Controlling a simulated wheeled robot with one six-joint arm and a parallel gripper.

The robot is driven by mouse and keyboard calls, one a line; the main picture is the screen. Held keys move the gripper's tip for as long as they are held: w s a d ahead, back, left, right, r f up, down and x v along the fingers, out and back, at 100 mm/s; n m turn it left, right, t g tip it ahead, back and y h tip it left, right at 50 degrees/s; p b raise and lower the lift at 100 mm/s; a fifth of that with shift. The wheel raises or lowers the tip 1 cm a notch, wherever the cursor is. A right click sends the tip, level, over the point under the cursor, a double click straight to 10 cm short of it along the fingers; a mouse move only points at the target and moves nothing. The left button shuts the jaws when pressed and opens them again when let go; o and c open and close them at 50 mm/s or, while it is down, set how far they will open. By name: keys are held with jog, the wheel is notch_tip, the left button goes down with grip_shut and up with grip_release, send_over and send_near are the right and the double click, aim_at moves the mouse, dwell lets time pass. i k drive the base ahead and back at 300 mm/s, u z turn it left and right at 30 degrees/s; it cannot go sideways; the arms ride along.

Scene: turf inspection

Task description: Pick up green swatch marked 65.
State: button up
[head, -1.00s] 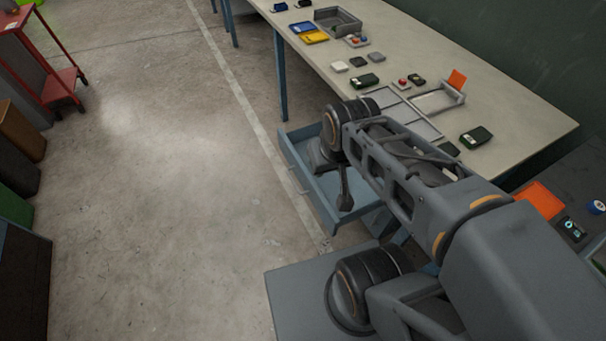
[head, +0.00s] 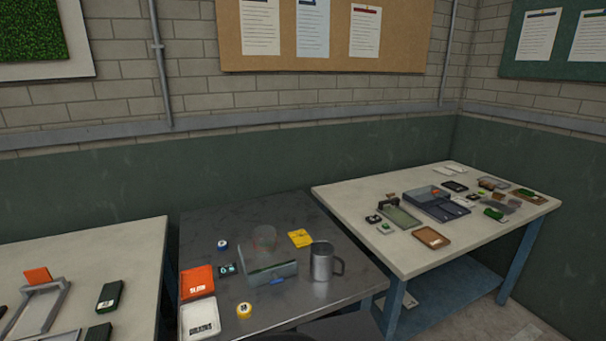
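I cannot read the number 65 on any green piece in the head view. A dark green swatch-like block (head: 110,296) with a small pale label lies on the left table, and another dark block (head: 99,332) lies below it, cut by the frame edge. On the right table, a small green piece (head: 494,214) lies near the front edge. Another green piece (head: 527,193) lies on a brown tray at the far right. Which of these is the marked swatch I cannot tell. My gripper is not in view.
The right table (head: 380,187) holds a grey-blue bin (head: 437,207) and several small items.

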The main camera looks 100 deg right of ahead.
aim_at(525, 192)
jog(key=z, duration=5.6)
jog(key=i, duration=5.35)
jog(key=u, duration=1.3)
